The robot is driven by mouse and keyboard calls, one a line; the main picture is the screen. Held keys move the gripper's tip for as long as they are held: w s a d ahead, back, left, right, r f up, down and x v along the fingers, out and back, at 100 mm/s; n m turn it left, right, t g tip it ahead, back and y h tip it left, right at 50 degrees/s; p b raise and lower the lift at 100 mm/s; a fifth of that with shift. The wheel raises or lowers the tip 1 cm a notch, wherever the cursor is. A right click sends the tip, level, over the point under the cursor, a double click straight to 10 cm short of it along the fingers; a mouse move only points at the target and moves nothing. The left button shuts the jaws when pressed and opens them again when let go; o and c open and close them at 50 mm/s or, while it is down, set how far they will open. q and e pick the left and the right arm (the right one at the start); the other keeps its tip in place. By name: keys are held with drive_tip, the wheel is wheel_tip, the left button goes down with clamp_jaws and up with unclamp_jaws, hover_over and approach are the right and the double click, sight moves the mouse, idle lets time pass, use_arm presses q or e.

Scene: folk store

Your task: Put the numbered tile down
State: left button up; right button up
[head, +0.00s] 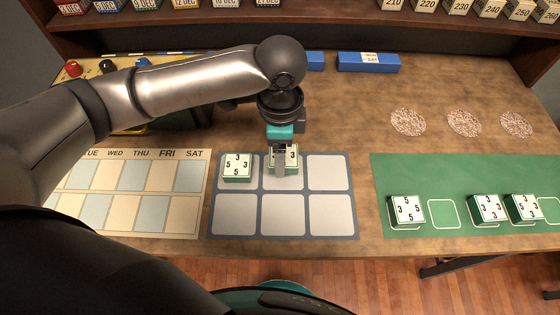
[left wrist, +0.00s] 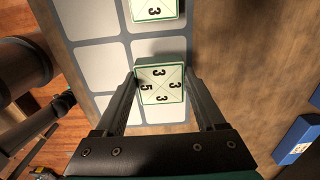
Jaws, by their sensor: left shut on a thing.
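A numbered tile (head: 293,154), white-topped with a green edge, is at the top middle cell of the grey six-cell board (head: 283,215). My left gripper (head: 280,168) reaches down over it, shut on it, and hides part of its face. In the left wrist view the same tile (left wrist: 161,84) shows 3, 3, 5 and 3 between the two fingers (left wrist: 163,80). Whether it touches the board or hangs just above, I cannot tell. Another tile (head: 238,167) with 3, 3, 5, 5 lies in the top left cell, beside the held one. My right gripper is not in view.
The board's top right cell and bottom row are empty. A green mat (head: 445,178) at right carries tiles (head: 406,209) and (head: 487,208) and a third tile (head: 524,207). A calendar sheet (head: 130,192) lies left. Blue boxes (head: 368,62) and speckled discs (head: 408,122) stand behind.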

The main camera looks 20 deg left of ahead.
use_arm(q)
drive_tip(key=shift+f+b, duration=0.4)
drive_tip(key=shift+f, duration=1.5)
drive_tip(key=o, duration=1.5)
drive_tip(key=shift+f, duration=0.15)
wheel_tip(320, 180, up, 12)
drive_tip(key=p, duration=0.3)
drive_tip(key=shift+r, duration=0.2)
